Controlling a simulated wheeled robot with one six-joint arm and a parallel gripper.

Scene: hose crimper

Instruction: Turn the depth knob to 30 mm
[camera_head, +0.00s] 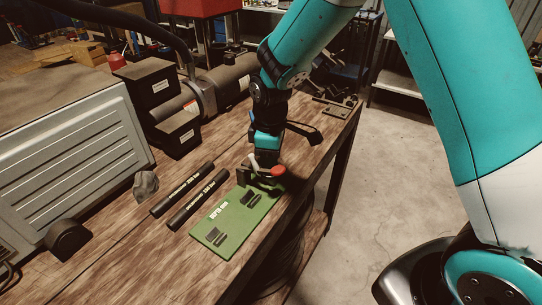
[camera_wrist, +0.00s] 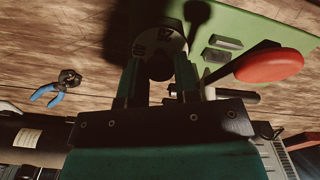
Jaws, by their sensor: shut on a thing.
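The green panel (camera_head: 236,226) lies on the wooden bench with white lettering and two dark blocks on it. My gripper (camera_head: 266,158) points down at the panel's far end. In the wrist view my gripper (camera_wrist: 159,66) has its two fingers closed on the depth knob (camera_wrist: 160,62), a round piece with a pale numbered dial face. Which number stands at the setting mark is too small and shadowed to tell. In the head view the knob is hidden behind my gripper. A red-ended lever (camera_head: 278,171) is close beside my gripper; it also shows in the wrist view (camera_wrist: 268,66).
Two black hoses (camera_head: 198,199) lie left of the panel. A grey cloth-like lump (camera_head: 145,186) and a large grey case (camera_head: 75,160) are farther left. Black boxes (camera_head: 150,85) stand behind. Blue-handled pliers (camera_wrist: 48,92) lie on the bench. Floor is open to the right.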

